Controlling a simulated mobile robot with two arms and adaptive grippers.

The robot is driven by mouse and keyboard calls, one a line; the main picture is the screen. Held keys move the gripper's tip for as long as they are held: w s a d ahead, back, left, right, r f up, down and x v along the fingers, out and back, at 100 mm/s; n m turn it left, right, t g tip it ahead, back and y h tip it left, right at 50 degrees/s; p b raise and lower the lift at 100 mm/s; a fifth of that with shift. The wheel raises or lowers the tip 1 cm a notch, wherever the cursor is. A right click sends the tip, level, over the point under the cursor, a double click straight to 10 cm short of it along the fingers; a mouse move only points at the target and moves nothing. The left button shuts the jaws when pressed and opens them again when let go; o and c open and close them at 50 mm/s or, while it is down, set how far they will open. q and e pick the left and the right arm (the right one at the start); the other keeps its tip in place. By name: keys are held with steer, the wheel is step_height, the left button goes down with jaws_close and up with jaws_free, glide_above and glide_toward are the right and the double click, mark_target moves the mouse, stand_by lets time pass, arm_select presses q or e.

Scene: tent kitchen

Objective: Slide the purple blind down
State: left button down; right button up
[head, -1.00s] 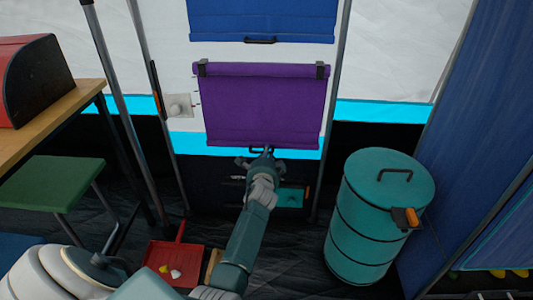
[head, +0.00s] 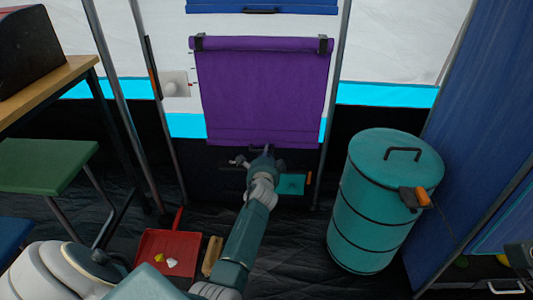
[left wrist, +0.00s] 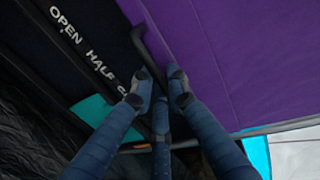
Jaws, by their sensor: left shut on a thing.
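The purple blind (head: 262,90) hangs between two poles, its top roller held by dark brackets, its cloth part-way down over the dark lower wall. It also fills the upper right of the left wrist view (left wrist: 225,60). A dark bar handle (left wrist: 148,48) is at its lower edge. My left gripper (head: 262,153) is at the middle of that edge. In the left wrist view its fingers (left wrist: 160,92) are closed around the handle's end, hiding part of it. My right gripper is not in view.
White lettering (left wrist: 88,45) starting "OPEN HALF" shows on a dark strip beside the blind. A teal panel (head: 291,184) lies just below right of my gripper. A teal barrel (head: 375,225) stands right, a red dustpan (head: 152,243) lower left, a green stool (head: 45,163) left.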

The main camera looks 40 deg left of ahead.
arm_select(q)
steer(key=shift+d+f, duration=0.15)
steer(key=shift+f, duration=0.05)
steer(key=c, duration=1.8)
jaws_free()
steer(key=shift+f, duration=0.1)
steer(key=v, duration=1.2)
